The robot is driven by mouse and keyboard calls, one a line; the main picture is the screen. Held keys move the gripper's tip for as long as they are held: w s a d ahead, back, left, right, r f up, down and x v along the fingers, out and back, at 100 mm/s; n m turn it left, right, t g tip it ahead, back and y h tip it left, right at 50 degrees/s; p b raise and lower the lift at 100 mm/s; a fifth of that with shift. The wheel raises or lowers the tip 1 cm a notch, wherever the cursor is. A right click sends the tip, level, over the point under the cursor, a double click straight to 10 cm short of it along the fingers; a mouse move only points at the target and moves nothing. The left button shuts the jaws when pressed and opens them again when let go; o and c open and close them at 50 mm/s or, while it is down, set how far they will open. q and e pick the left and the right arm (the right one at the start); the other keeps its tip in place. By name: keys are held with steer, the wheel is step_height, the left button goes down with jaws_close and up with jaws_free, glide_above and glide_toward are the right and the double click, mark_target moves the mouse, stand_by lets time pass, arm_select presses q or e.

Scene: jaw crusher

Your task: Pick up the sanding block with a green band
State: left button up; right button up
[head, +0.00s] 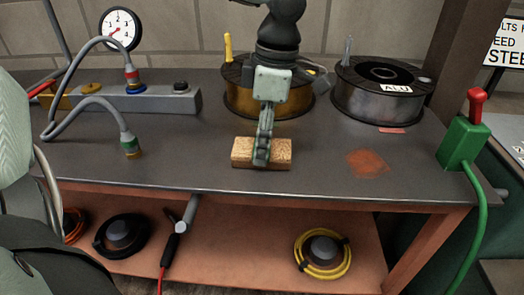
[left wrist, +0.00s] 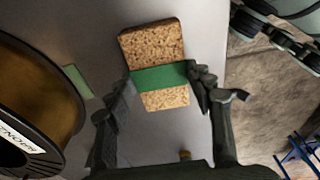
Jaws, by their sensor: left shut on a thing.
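The sanding block (head: 280,150) is a speckled tan block lying on the dark bench top in the head view, close to the front edge. In the left wrist view the sanding block (left wrist: 153,45) shows its green band (left wrist: 160,77) around the middle. My left gripper (head: 263,153) comes down over the block's middle and hides the band there. In the left wrist view my left gripper (left wrist: 162,82) has one finger on each side of the block at the band, shut on it. My right gripper is not in view.
Two wire spools, one copper-coloured (head: 238,100) and one grey (head: 375,100), stand behind the block. A grey manifold (head: 170,102) with hoses is at left, and a green lever box (head: 462,143) at right. Coiled cables lie on the lower shelf.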

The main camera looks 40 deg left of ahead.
arm_select(q)
step_height(320, 180, up, 28)
steer(key=p, duration=0.1)
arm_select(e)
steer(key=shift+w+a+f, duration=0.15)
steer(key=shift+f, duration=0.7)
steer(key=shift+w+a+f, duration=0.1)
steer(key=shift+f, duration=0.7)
arm_select(q)
steer(key=o, duration=0.6)
steer(key=shift+c, duration=0.2)
steer(key=c, duration=0.5)
steer(key=shift+o, duration=0.2)
steer(key=shift+f, duration=0.1)
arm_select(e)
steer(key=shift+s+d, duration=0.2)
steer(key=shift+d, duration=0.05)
